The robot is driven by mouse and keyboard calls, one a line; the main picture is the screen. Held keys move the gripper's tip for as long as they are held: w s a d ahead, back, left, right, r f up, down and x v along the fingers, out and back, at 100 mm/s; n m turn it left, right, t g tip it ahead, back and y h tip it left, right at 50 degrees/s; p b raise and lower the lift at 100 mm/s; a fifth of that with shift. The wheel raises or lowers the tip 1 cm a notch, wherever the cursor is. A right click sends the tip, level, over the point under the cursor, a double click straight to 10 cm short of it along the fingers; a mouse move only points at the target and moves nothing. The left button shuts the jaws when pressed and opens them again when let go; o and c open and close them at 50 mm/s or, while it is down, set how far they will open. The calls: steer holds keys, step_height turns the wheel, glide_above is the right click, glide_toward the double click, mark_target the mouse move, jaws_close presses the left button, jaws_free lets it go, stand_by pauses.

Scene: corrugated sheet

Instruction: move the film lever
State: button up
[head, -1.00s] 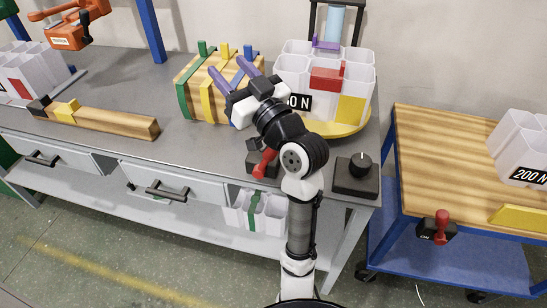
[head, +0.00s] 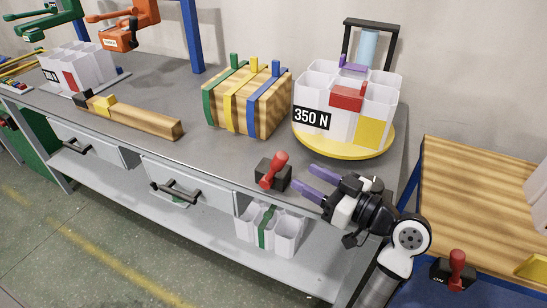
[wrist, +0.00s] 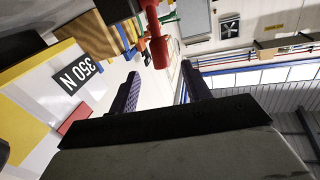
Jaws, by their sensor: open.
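A red lever (head: 274,166) stands on a black base (head: 283,184) at the front edge of the grey bench, left of the turntable. Its red handle leans up and to the right. No label on it can be read, so I cannot tell whether it is the film lever. My gripper (head: 302,180) is open and empty, just right of this lever, with its purple fingers pointing left towards it. In the wrist view a red handle (wrist: 158,45) shows between the directions of the two fingers, beyond the tips. It looks apart from both fingers.
A yellow turntable (head: 345,151) carries white bins (head: 312,97) marked 350 N. Behind stands a black frame (head: 398,42) with a pale blue roll (head: 369,47). A strapped wooden crate (head: 250,105) stands left. Another red lever (head: 457,263) is on the cart at right.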

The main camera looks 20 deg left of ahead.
mark_target(276, 169)
steer(key=p+x, duration=0.2)
steer(key=x, duration=0.8)
steer(key=shift+a, duration=0.25)
jaws_close()
